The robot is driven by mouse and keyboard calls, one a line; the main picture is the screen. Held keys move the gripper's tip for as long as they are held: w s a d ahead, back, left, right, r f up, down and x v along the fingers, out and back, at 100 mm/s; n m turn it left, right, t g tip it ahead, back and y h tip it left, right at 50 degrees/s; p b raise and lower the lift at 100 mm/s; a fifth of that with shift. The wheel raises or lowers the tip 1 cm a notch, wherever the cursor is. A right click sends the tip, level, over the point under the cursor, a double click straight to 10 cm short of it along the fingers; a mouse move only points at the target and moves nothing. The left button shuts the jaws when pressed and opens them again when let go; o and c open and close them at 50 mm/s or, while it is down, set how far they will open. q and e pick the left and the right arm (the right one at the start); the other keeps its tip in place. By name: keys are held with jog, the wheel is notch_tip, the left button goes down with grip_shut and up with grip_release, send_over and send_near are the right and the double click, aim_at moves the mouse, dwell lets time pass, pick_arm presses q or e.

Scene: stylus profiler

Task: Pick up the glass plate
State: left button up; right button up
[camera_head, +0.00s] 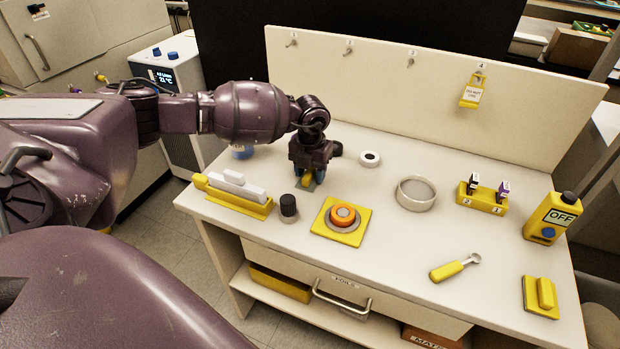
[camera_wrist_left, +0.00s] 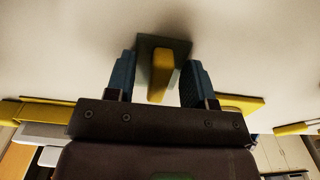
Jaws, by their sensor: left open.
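The glass plate (camera_head: 311,187) appears to be the small grey-green square with a yellow grip block, lying on the bench under my left gripper (camera_head: 309,174). The gripper hides most of it in the head view. In the left wrist view, the plate (camera_wrist_left: 148,44) lies flat, and its yellow block stands between the two blue fingers of my left gripper (camera_wrist_left: 159,64). The fingers are open, one on each side of the block, with a visible gap on both sides. My right gripper is not in view.
Near the gripper are a black knob (camera_head: 288,207), a yellow rack with white pieces (camera_head: 238,200) and a yellow base with an orange button (camera_head: 342,218). A white ring (camera_head: 370,159) and a round dish (camera_head: 416,193) stand right.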

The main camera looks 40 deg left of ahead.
aim_at(311, 170)
pick_arm(q)
jog(key=shift+r, duration=0.1)
grip_shut()
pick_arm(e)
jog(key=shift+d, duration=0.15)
pick_arm(q)
notch_tip(311, 170, up, 20)
jog(key=p, duration=0.2)
jog(key=shift+p, duration=0.35)
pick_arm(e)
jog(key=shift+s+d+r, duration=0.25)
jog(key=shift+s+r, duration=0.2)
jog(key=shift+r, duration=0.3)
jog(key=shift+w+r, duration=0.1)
